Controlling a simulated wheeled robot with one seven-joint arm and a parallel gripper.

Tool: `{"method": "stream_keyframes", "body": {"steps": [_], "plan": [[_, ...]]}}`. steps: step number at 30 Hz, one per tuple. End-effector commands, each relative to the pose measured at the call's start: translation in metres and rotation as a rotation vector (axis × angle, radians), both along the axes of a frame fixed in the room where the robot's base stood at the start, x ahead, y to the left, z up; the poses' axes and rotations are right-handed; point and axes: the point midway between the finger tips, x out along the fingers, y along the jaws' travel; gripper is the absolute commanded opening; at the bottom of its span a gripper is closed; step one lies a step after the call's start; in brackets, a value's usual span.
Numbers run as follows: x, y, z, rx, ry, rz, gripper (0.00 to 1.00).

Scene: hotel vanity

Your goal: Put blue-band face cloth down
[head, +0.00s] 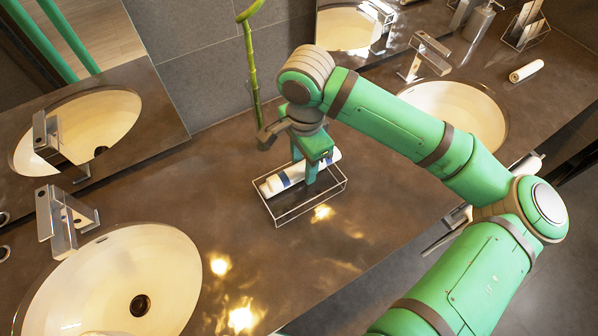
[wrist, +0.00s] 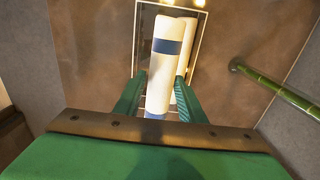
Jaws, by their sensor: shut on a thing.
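The blue-band face cloth is a white roll with blue bands (wrist: 163,75), held between the fingers of my gripper (wrist: 160,88) in the wrist view. In the head view my gripper (head: 312,168) points down over the wire tray (head: 312,209), and the white roll (head: 272,187) lies lengthwise within the tray's outline. The tray's rim also shows in the wrist view (wrist: 136,40). A second white roll (wrist: 189,40) lies close beside the held one, partly hidden by it. I cannot tell whether the held cloth touches the tray floor or the other roll.
A green bamboo stalk (head: 251,65) stands behind the tray, close to my gripper. Basins lie left (head: 115,285) and right (head: 455,108), with chrome faucets (head: 60,220). Another white roll (head: 526,71) and a soap dispenser (head: 478,20) are at the far right. The counter before the tray is clear.

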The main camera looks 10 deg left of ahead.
Motion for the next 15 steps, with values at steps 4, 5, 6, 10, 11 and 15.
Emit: {"method": "stream_keyframes", "body": {"steps": [4, 5, 6, 10, 11, 15], "plan": [[-0.001, 0.007, -0.008, 0.001, 0.001, 0.0, 0.15], [-0.001, 0.009, -0.011, 0.001, 0.001, 0.001, 0.15], [-0.002, 0.012, -0.015, 0.0, 0.0, 0.001, 0.15], [-0.002, 0.011, -0.034, -0.002, 0.001, -0.002, 0.15], [-0.002, 0.011, -0.037, -0.001, 0.001, -0.002, 0.15], [-0.002, 0.011, -0.044, 0.0, 0.0, -0.001, 0.15]]}}
